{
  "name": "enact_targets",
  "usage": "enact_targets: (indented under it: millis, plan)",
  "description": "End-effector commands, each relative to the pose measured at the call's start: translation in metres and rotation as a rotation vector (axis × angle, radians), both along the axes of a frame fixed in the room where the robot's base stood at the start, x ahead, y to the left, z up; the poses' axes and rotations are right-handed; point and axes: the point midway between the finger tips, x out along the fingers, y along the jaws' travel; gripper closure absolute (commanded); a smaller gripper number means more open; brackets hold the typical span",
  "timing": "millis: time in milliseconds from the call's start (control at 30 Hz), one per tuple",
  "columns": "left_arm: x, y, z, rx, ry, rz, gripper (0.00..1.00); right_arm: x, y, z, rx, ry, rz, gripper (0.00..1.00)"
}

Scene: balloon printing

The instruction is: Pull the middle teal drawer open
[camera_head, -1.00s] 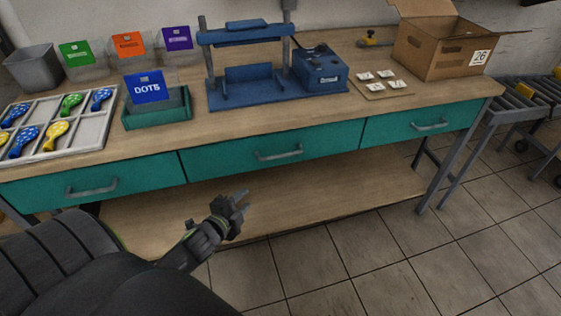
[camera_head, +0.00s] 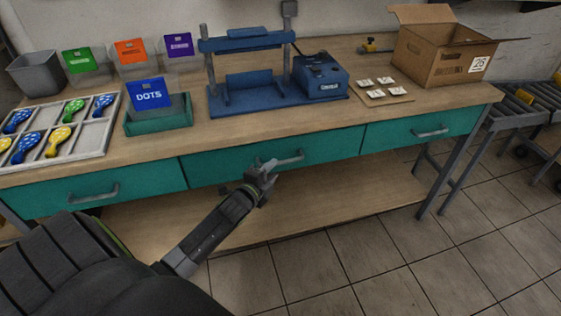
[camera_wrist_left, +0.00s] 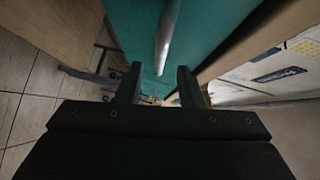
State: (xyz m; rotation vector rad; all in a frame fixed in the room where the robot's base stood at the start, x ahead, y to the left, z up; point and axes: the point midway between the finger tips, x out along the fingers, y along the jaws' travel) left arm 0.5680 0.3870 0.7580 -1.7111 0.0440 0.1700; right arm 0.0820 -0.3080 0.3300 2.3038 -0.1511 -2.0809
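The middle teal drawer (camera_head: 325,150) is closed in the front of the workbench. Its grey bar handle (camera_head: 291,159) is partly covered by my left gripper (camera_head: 265,166), which is at the handle's left part. In the left wrist view the handle (camera_wrist_left: 167,35) runs up the picture, in line with the gap between the two dark fingers of the left gripper (camera_wrist_left: 158,80). The fingers are apart, and I cannot tell whether the bar is fully between them. My right gripper is in neither view.
The left teal drawer (camera_head: 55,196) and right teal drawer (camera_head: 400,133) are closed on either side. A blue press (camera_head: 262,95), a cardboard box (camera_head: 430,55) and a balloon tray (camera_head: 100,140) stand on the benchtop. A wooden lower shelf (camera_head: 330,205) lies below; tiled floor in front is clear.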

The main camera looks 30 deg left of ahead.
Motion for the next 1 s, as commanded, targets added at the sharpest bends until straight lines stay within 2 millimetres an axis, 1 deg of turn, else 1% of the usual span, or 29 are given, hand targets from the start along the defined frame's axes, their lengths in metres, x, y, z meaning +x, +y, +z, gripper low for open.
enact_targets:
  millis: [33, 100, 200, 333, 500, 800, 867, 1000]
  plan:
    - [0.010, 0.000, -0.001, -0.001, -0.001, 0.000, 0.66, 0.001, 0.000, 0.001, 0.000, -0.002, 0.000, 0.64]
    - [0.020, 0.001, -0.002, -0.002, -0.001, -0.001, 0.66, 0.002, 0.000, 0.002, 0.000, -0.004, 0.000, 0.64]
    - [0.034, 0.002, -0.004, -0.002, 0.000, 0.000, 0.66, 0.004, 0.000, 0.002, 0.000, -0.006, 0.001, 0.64]
    - [0.046, 0.003, -0.006, -0.002, 0.000, -0.001, 0.66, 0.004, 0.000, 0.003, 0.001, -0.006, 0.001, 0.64]
    - [0.054, 0.003, -0.008, -0.001, 0.000, 0.000, 0.66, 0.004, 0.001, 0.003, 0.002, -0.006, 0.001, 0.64]
    - [0.055, 0.003, -0.008, -0.001, 0.000, -0.001, 0.66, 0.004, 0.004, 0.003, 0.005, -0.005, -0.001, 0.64]
    - [0.055, 0.004, -0.008, -0.001, 0.000, 0.000, 0.72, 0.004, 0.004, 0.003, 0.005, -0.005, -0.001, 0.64]
    - [0.055, 0.004, -0.008, -0.001, 0.000, 0.000, 0.91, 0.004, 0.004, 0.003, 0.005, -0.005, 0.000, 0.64]
